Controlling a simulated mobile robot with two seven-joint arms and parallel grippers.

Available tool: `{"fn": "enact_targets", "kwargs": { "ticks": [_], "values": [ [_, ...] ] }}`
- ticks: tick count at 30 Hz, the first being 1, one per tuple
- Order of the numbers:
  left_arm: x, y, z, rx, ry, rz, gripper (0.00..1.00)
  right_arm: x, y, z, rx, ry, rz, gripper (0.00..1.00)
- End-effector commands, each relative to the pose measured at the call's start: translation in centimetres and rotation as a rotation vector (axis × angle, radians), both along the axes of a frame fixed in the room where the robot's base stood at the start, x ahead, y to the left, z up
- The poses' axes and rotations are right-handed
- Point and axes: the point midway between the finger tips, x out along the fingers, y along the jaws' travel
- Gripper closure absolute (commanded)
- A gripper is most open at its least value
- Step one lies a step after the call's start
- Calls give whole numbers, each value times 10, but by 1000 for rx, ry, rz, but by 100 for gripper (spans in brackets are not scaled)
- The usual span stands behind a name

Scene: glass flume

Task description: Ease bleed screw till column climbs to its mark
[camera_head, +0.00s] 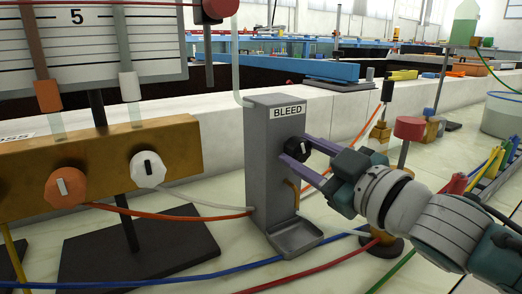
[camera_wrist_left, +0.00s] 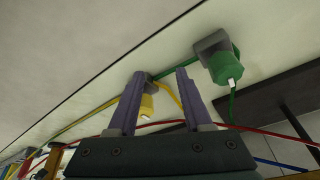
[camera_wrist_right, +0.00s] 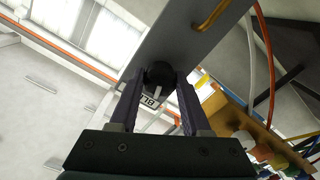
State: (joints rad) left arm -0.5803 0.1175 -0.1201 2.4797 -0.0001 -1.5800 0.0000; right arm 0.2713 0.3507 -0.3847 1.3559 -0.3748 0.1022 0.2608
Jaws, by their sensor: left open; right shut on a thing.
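The grey bleed block (camera_head: 272,170) carries a BLEED label and a black bleed screw knob (camera_head: 299,147) on its face. My right gripper (camera_head: 294,154) is shut on this knob, one finger on each side; the knob (camera_wrist_right: 160,74) also shows between the fingers in the right wrist view. The gauge's scale board (camera_head: 85,45), showing a 5, stands at the left with an orange-fitted tube and a white-fitted tube (camera_head: 124,50). A liquid level in the tubes cannot be made out. My left gripper (camera_wrist_left: 160,75) is open and empty, seen only in its wrist view.
The brass manifold (camera_head: 100,160) has an orange knob (camera_head: 66,187) and a white knob (camera_head: 148,169). Blue, red and orange hoses cross the bench. A drip tray (camera_head: 293,238) juts from the block's foot. A red knob (camera_head: 409,128) stands behind my right arm.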

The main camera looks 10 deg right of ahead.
Motion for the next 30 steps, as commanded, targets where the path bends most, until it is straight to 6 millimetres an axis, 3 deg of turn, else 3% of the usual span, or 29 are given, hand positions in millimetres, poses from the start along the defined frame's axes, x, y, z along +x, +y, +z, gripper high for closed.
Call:
{"fn": "enact_targets", "kwargs": {
  "ticks": [4,5,12,22,30],
  "values": [
    [0,0,0,1,0,-1,50,0,0,0,2,1,0,100],
    [0,0,0,1,0,-1,50,0,0,0,2,1,0,49],
    [0,1,0,4,-1,-3,50,0,0,0,3,1,0,24],
    [0,1,2,5,-1,-4,50,-5,-1,0,5,2,0,24],
    [0,1,12,5,-1,-3,50,-47,-17,0,2,6,0,24]
  ]
}}
